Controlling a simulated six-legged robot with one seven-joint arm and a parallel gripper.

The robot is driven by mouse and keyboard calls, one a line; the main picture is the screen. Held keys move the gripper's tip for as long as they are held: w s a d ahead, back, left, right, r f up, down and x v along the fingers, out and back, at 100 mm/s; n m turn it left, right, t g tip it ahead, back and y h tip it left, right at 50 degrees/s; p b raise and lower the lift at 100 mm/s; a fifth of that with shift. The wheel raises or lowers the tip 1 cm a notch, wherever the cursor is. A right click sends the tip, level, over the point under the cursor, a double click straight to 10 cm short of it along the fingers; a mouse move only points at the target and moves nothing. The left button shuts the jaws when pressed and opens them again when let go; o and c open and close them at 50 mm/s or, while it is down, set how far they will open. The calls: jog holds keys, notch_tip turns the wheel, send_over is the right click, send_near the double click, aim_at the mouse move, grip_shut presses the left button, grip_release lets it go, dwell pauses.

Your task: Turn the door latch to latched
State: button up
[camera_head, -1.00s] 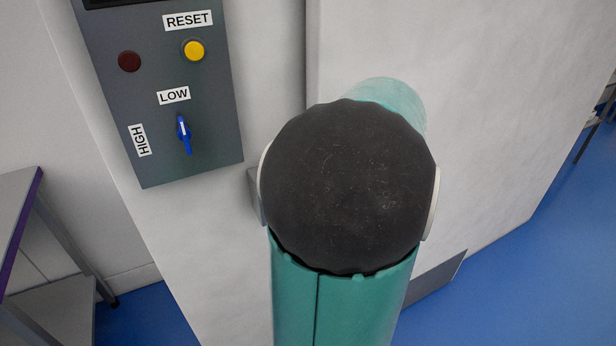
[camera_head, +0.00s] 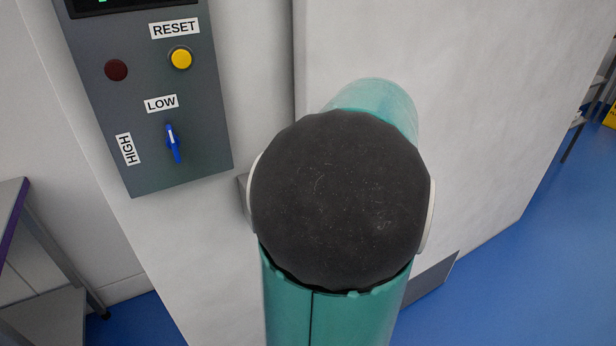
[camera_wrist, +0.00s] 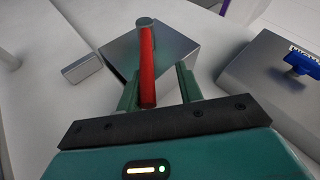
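The door latch shows in the wrist view as a red bar handle (camera_wrist: 147,68) with a grey-green round end, in front of a grey metal block (camera_wrist: 178,55). My gripper (camera_wrist: 159,78) has its two green fingers apart, one on each side of the red handle. The handle is closer to the left finger; I cannot tell whether they touch. In the head view my arm hides the latch handle and my gripper. Only a grey block edge (camera_head: 243,194) shows beside the arm.
A dark control panel (camera_head: 205,120) with a yellow button (camera_head: 181,58), a dark red lamp (camera_head: 116,70) and a blue switch (camera_head: 173,143) is left of my arm. A small grey block (camera_wrist: 82,68) is left of the latch. A table (camera_head: 12,200) stands at far left; blue floor is open at right.

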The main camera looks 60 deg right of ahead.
jog(key=s+a+r, duration=0.8)
jog(key=a+r, duration=0.3)
jog(key=shift+a, duration=0.2)
